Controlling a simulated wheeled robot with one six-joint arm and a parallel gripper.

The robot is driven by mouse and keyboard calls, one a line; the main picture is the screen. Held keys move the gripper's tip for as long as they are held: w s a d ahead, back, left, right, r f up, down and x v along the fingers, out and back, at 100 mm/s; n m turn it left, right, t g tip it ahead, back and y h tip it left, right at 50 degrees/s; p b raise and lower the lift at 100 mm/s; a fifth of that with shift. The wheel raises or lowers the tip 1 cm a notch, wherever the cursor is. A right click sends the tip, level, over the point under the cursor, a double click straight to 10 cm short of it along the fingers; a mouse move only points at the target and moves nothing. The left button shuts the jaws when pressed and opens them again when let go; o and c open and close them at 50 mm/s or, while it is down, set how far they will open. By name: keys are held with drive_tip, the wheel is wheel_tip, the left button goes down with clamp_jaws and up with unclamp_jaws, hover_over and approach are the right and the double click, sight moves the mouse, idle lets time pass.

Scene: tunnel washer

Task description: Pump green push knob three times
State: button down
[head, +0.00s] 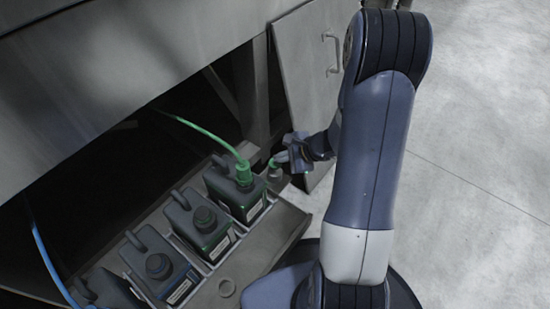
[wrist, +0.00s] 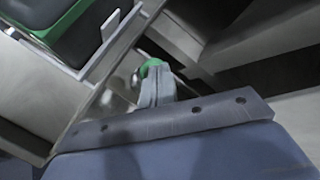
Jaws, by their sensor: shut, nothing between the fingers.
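The green push knob (head: 272,163) sits on a small grey base at the far end of the tray, beside the jug with the green cap. My gripper (head: 283,157) is shut and empty, with its fingertips right at the knob. In the wrist view the green knob (wrist: 151,66) shows just beyond the tips of my shut fingers (wrist: 155,74), which partly cover it. I cannot tell whether the fingertips touch the knob or how far it is pressed.
A jug with a green cap and green hose (head: 236,184) stands close left of the knob. More dark jugs (head: 203,222) line the tray (head: 262,262). A grey panel with a handle (head: 305,75) stands behind my gripper. Open floor (head: 480,150) lies to the right.

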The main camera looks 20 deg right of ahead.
sight(280, 165)
drive_tip(key=shift+w+a+r+p, duration=0.15)
drive_tip(key=shift+r+p, duration=1.35)
drive_tip(key=shift+p, duration=0.15)
drive_tip(key=shift+r, duration=0.1)
